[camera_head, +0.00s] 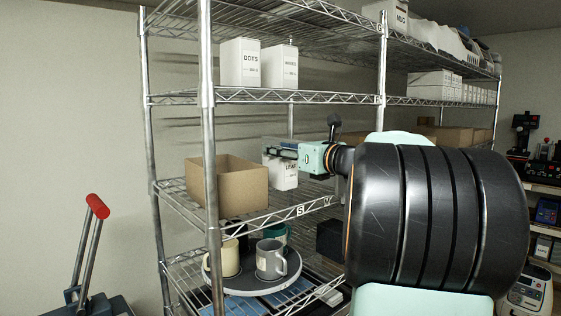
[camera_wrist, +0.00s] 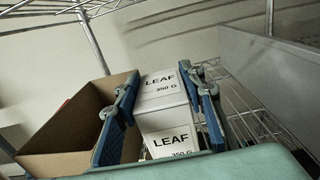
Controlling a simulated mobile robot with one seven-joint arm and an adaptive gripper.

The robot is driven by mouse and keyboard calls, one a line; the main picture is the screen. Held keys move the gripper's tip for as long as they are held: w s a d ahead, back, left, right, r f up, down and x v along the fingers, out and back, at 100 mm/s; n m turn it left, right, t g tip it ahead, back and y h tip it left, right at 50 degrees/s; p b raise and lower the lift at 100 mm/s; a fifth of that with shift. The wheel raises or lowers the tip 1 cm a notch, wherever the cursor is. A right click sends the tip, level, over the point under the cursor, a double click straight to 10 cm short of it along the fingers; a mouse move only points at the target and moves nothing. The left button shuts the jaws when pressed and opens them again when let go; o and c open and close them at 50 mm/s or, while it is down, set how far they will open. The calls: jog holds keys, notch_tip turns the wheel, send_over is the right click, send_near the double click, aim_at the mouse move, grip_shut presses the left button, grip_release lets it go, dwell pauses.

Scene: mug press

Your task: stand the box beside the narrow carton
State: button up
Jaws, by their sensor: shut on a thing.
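A white box labelled LEAF (camera_head: 281,172) is at the middle shelf level, just right of an open brown cardboard box. In the wrist view the LEAF box (camera_wrist: 167,118) sits between the two blue fingers, with LEAF 350 G labels on two faces. My gripper (camera_head: 272,148) is shut on it, near its top; it also shows in the wrist view (camera_wrist: 160,78). I cannot tell whether its base touches the shelf. On the shelf above stand two tall white cartons, DOTS (camera_head: 240,63) and one seemingly labelled WAVES (camera_head: 279,67). Which is the narrow carton is unclear.
The open brown box (camera_head: 227,187) stands close left of the held box; it also shows in the wrist view (camera_wrist: 60,145). A metal rack post (camera_head: 209,130) stands in front. Mugs (camera_head: 271,258) stand on a round tray below. The upper shelf has free room right of the cartons.

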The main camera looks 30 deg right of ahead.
jog(key=shift+f, duration=1.3)
jog(key=shift+f, duration=0.1)
jog(key=o, duration=1.5)
jog(key=shift+s+d, duration=0.1)
jog(key=s+d+b, duration=0.1)
jog(key=s, duration=1)
jog(key=shift+s+d+b, duration=0.3)
jog(key=shift+s+b, duration=0.05)
jog(key=shift+s, duration=0.05)
jog(key=shift+a, duration=0.1)
